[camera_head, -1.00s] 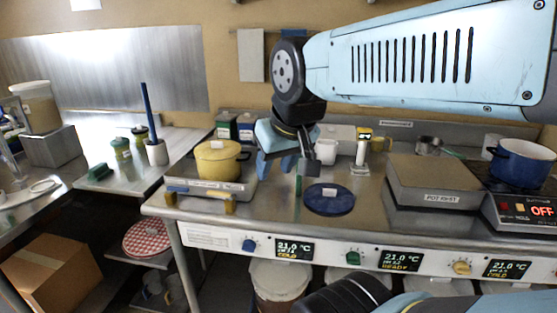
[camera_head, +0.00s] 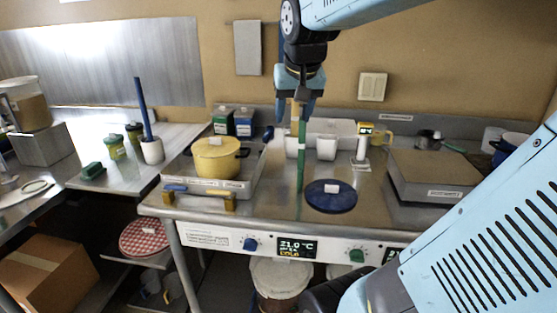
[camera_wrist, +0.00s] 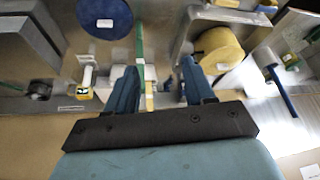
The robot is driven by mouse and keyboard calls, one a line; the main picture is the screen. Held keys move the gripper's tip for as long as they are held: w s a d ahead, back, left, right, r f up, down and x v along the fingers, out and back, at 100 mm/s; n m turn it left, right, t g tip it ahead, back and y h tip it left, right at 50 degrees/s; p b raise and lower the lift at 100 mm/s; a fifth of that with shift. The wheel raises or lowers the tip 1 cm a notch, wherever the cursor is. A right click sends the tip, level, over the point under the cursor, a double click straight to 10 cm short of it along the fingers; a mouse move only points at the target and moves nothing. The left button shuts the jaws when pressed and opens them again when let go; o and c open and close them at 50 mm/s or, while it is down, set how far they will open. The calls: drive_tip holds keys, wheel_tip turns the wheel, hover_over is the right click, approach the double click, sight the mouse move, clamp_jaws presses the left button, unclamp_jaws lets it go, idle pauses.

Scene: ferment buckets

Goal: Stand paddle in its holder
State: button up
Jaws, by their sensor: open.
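A tall green stick with a small white label (camera_head: 301,165) stands upright on the steel counter, left of the blue disc; it may be the paddle. It also shows in the wrist view (camera_wrist: 139,42). A tan strip (camera_head: 294,122) stands beside its upper part and also shows in the wrist view (camera_wrist: 149,97). My gripper (camera_head: 294,112) is open above the counter, pointing down, with the tan strip between its fingers in the head view. In the wrist view my open fingers (camera_wrist: 160,88) bracket the strip, nearer the left one. Contact and a holder are unclear.
A yellow pot (camera_head: 217,156) stands left, a blue disc (camera_head: 330,198) in front and a grey box (camera_head: 432,175) right. White containers (camera_head: 326,148) stand behind. On the left table a blue rod leans in a white cup (camera_head: 152,150). Free steel lies around the disc.

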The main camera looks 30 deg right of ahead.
sight(302, 127)
drive_tip(key=w+d+r+m+g+h, duration=0.1)
drive_tip(key=w+d+m, duration=0.2)
drive_tip(key=w+d, duration=0.65)
drive_tip(key=shift+w+x, duration=0.2)
drive_tip(key=shift+x, duration=2.1)
drive_tip(key=shift+w+x, duration=0.2)
drive_tip(key=shift+x, duration=2.1)
drive_tip(key=shift+w+x, duration=0.2)
drive_tip(key=shift+x, duration=2.15)
drive_tip(key=shift+a+r, duration=0.15)
drive_tip(key=shift+r, duration=0.05)
clamp_jaws()
